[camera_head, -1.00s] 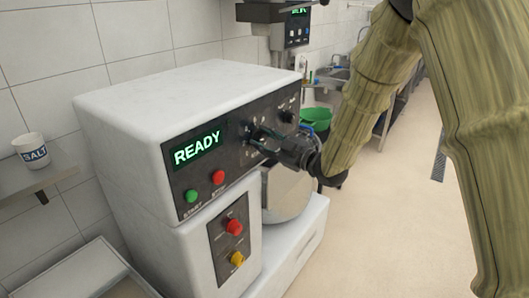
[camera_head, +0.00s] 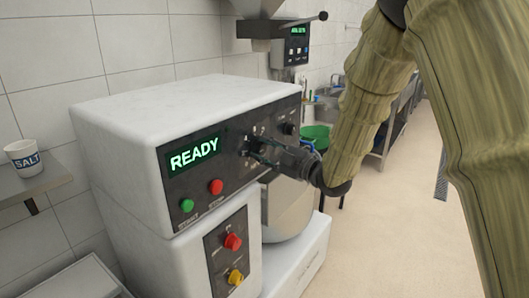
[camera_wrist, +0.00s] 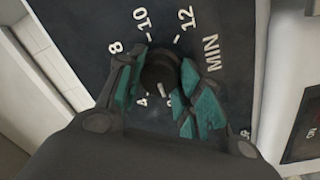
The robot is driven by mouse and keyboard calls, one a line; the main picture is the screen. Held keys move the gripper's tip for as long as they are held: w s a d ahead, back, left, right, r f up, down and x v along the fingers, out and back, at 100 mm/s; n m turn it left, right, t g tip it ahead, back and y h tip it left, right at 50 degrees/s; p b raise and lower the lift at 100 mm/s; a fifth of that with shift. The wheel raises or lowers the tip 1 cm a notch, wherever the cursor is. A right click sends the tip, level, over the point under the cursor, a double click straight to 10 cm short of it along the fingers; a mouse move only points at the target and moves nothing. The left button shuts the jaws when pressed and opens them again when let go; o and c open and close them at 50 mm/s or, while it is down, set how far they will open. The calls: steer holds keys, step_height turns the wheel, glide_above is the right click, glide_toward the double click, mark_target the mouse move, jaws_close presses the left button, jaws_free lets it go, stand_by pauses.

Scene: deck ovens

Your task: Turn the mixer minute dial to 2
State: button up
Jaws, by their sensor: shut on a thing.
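The mixer (camera_head: 150,130) is a white machine with a dark control panel and a green READY display (camera_head: 194,154). The minute dial (camera_wrist: 159,72) is a dark round knob, in the wrist view marked MIN with numbers 8, 10, 12 and 4 around it. My gripper (camera_wrist: 160,88) is shut on the dial, its green pads on either side of it. In the head view my gripper (camera_head: 256,150) reaches the panel from the right and mostly hides this dial. The dial's exact setting is hard to read; another number below it is partly hidden.
A second dark knob (camera_head: 290,128) is close to the right of my gripper. Green (camera_head: 187,205) and red (camera_head: 216,187) buttons sit below the display, with red and yellow knobs lower down. The mixer bowl (camera_head: 288,208) is below my gripper. A salt cup (camera_head: 24,157) stands on the left shelf.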

steer(key=o, duration=1)
steer(key=shift+o, duration=0.2)
steer(key=v, duration=1.2)
